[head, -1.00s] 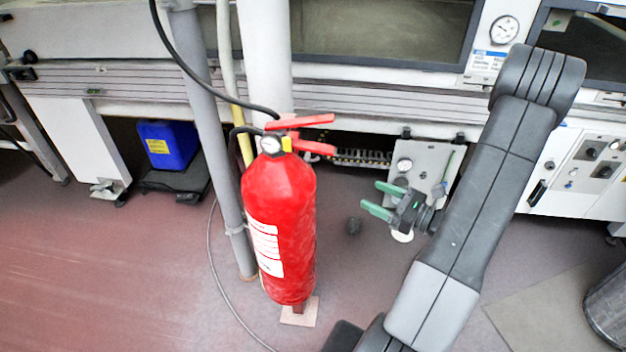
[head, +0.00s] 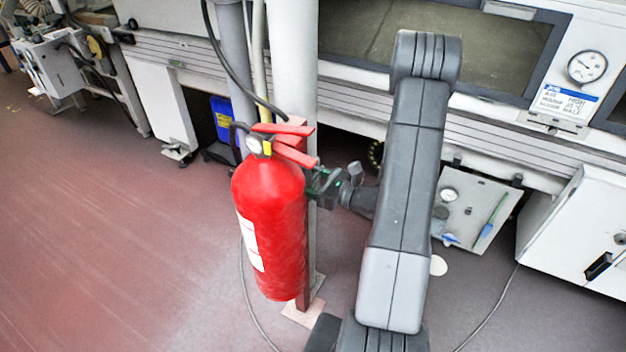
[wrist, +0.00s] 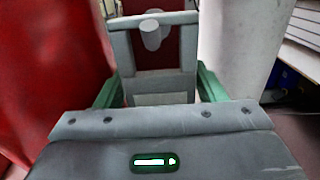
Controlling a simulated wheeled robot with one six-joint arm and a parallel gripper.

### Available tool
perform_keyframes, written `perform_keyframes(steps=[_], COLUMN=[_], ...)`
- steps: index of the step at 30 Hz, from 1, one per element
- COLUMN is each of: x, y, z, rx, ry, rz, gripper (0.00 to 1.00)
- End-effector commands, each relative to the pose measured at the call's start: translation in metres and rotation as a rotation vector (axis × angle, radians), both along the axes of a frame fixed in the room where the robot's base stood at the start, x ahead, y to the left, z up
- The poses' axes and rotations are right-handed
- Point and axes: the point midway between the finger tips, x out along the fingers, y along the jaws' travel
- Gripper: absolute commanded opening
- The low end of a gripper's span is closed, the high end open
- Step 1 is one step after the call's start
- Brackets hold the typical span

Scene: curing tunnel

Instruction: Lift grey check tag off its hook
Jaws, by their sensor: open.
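The grey check tag (wrist: 160,88) shows in the wrist view as a grey frame hanging in front of a dark red post. A round grey peg, the hook (wrist: 152,36), sticks out through the frame's opening. My gripper (wrist: 158,84) is open, with one green finger on each side of the tag's lower part. I cannot tell whether the fingers touch it. In the head view my gripper (head: 320,184) is partly hidden behind the red fire extinguisher (head: 270,225), and the tag cannot be made out there.
The extinguisher stands close to the left of my gripper in the wrist view. A pale column (wrist: 236,50) rises close on the right. A grey gauge panel (head: 475,205) leans under the machine. Open red floor (head: 110,240) lies to the left.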

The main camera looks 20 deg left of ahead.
Motion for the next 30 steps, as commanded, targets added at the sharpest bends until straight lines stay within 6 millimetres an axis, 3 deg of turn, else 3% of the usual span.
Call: perform_keyframes(steps=[7,12,23,30], x=[0.0,0.0,0.0,0.001], y=[0.001,0.001,0.001,0.0], z=[0.0,0.0,0.002,0.017], rx=[0.0,0.0,0.001,0.002], ry=[0.0,0.0,-0.001,-0.003], rz=[-0.001,-0.001,-0.001,-0.001], gripper=[0.62,0.31,0.3,0.3])
